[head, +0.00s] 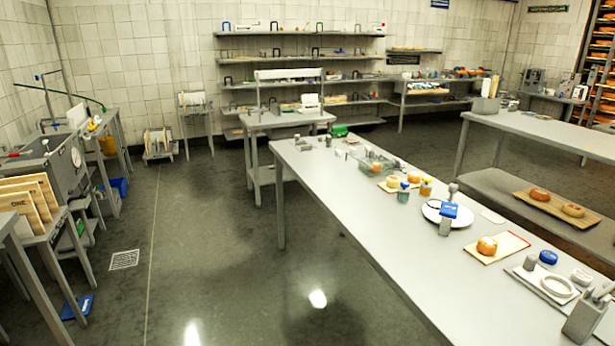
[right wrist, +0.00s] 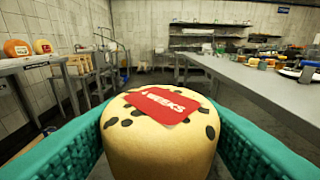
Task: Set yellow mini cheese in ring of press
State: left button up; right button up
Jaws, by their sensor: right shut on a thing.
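My right gripper (right wrist: 158,104) shows in the right wrist view with its green ribbed fingers shut on a yellow cheese (right wrist: 158,148). The cheese has dark spots on top and a red label (right wrist: 162,105) reading "WEEKS", and it fills the space between the fingers. Neither gripper shows in the head view. A white ring (head: 546,290) lies on a pale board at the near right end of the long table; I cannot tell whether it is the press's ring. No press is clearly recognisable.
The long grey table (head: 340,205) carries an orange cheese (head: 487,246) on a board, a white plate (head: 432,213), a blue lid (head: 548,257) and a grey holder (head: 585,318). Another table (head: 545,130) stands at right. The floor (head: 210,240) left of the long table is clear.

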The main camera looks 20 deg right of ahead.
aim_at(556, 287)
jog(key=i+z, duration=0.1)
jog(key=i, duration=0.55)
jog(key=i+z, duration=0.1)
jog(key=i, duration=0.6)
jog(key=i+j+z, duration=0.15)
jog(key=i, duration=0.5)
jog(key=i+z, duration=0.8)
jog(key=i+j+z, duration=0.25)
jog(key=z, duration=0.15)
jog(key=i+j+z, duration=0.4)
jog(key=i, duration=0.05)
